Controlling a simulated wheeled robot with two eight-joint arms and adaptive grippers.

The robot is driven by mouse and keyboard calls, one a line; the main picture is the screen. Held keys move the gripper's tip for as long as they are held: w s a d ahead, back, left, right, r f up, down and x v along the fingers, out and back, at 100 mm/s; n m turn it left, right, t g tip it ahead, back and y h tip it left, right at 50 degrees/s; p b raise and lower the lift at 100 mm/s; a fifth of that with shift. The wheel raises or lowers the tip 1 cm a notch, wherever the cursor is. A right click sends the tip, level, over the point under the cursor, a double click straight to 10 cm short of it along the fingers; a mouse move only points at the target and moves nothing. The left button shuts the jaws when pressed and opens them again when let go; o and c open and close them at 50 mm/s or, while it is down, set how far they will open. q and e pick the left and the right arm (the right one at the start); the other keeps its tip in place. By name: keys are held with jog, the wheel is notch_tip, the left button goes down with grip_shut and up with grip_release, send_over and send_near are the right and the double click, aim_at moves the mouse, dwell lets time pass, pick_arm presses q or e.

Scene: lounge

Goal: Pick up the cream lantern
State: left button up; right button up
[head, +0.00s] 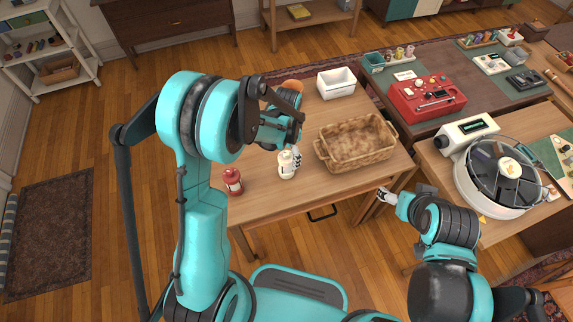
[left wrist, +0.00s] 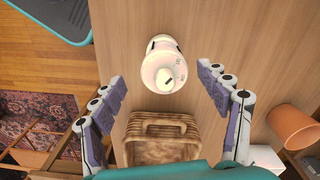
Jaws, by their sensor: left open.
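The cream lantern (head: 286,166) stands upright on the wooden table, left of the wicker basket. In the left wrist view the lantern (left wrist: 163,70) is seen from above, ahead of and between my two spread fingers. My left gripper (head: 297,158) is open and hangs right beside the lantern in the head view; the wrist view shows its fingers (left wrist: 161,80) apart with nothing clamped.
A red lantern (head: 233,182) stands left of the cream one. The wicker basket (head: 355,145) is close on the right, with a white bin (head: 336,83) behind it. An orange pot (left wrist: 293,124) stands farther back, partly behind my left arm. The table's front strip is clear.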

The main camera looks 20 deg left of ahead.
pick_arm(q)
jog(key=f+b, duration=0.1)
jog(key=f, duration=0.1)
jog(key=f+b, duration=0.1)
jog(key=f, duration=0.2)
jog(key=f+b, duration=0.1)
jog(key=f, duration=0.1)
jog(key=shift+w+a+f, duration=0.15)
jog(key=shift+w+f, duration=0.15)
jog(key=shift+f, duration=0.1)
jog(key=shift+r, duration=0.1)
jog(key=shift+c, duration=0.2)
jog(key=c, duration=1.5)
